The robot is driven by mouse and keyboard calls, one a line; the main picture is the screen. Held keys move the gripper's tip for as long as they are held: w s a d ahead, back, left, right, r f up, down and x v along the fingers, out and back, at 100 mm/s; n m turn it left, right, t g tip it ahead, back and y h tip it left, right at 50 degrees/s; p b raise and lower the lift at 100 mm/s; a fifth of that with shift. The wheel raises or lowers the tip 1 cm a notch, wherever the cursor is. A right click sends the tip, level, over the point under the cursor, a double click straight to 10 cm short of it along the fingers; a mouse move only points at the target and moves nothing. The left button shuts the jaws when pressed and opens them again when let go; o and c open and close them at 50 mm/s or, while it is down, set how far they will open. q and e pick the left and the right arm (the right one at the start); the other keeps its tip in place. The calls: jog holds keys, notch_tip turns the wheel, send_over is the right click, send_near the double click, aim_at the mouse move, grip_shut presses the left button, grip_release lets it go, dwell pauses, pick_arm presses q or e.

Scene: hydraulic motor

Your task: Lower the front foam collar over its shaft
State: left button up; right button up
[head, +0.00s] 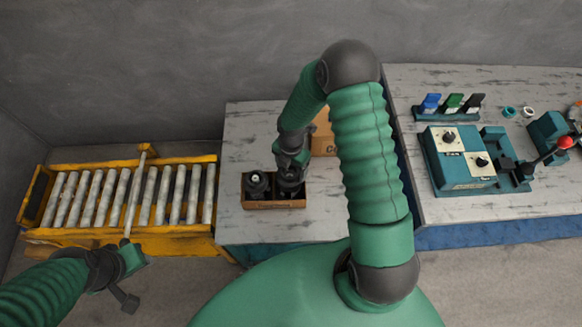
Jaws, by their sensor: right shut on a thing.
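A small brown open box (262,204) stands on the grey table. A dark round motor part (257,184) sits upright in its left half. My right gripper (290,172) reaches down over the box's right half, shut on a dark piece (290,186), seemingly the foam collar. The gripper and the dark colours hide the shaft. I cannot tell whether the collar is around the shaft or above it. My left gripper (132,275) is at the lower left, away from the box, in front of the roller conveyor; its jaw opening is unclear.
A cardboard box (322,135) stands behind my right arm. A yellow roller conveyor (120,198) lies left of the grey table (240,130). The right-hand table (530,85) holds a teal control box (460,158), a red-knobbed lever (565,143) and coloured switches (453,102).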

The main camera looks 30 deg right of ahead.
jog(key=shift+f, duration=0.1)
dwell(0.3)
jog(key=shift+f+b, duration=1.05)
jog(key=shift+f, duration=0.65)
jog(key=o, duration=1.4)
jog(key=shift+c, duration=0.2)
jog(key=shift+o, duration=0.2)
jog(key=shift+r, duration=0.15)
notch_tip(320, 180, up, 7)
jog(key=p, duration=0.7)
